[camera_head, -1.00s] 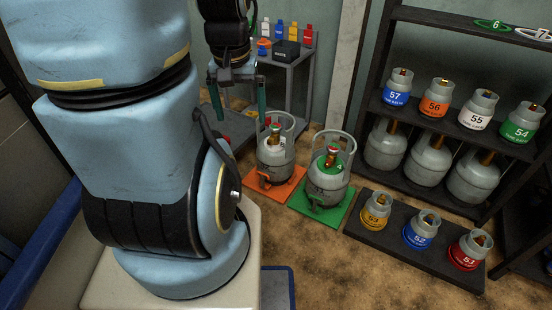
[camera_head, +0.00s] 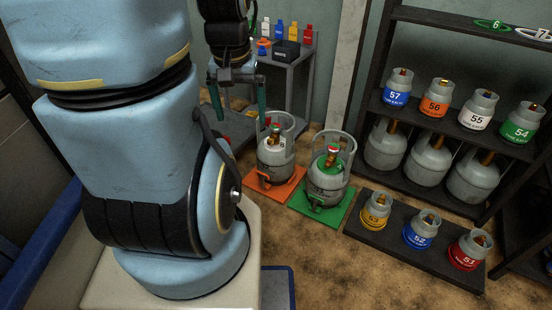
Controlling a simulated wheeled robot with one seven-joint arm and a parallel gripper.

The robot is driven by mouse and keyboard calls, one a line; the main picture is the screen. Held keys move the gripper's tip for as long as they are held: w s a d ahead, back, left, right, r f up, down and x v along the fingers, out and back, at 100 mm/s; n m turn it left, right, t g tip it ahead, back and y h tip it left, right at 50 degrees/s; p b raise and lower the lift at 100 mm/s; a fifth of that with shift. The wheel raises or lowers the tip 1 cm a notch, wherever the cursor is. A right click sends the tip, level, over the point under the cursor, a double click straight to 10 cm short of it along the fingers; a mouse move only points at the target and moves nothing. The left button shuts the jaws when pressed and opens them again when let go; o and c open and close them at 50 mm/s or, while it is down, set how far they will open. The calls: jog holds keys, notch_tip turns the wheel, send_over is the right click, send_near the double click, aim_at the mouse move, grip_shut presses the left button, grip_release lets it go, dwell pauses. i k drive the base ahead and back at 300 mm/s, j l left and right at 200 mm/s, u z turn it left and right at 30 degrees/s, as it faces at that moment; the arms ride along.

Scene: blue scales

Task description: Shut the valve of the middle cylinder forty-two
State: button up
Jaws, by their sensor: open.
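No number forty-two can be read in this view. A grey gas cylinder (camera_head: 272,160) with a collar and a valve on top stands on an orange mat (camera_head: 291,188). A second grey cylinder (camera_head: 325,186) with a green top and a red-and-white valve piece (camera_head: 332,150) stands on a green mat (camera_head: 320,216). My gripper (camera_head: 239,104) is open and points down, above and to the left of the orange-mat cylinder. Nothing shows between its fingers. My arm hides the floor to the left, so I cannot tell whether another cylinder stands there.
A rack (camera_head: 455,18) at right holds cylinders marked 57, 56, 55 and 54, with larger ones below. A low dark platform (camera_head: 395,250) carries 53, 52 and 51. A small grey table (camera_head: 303,62) with coloured bottles stands behind my gripper.

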aim_at(275, 126)
jog(key=i+l+u, duration=0.2)
jog(key=i+u, duration=0.15)
jog(key=u, duration=0.15)
jog(key=i+l+u, duration=0.3)
jog(key=u, duration=0.15)
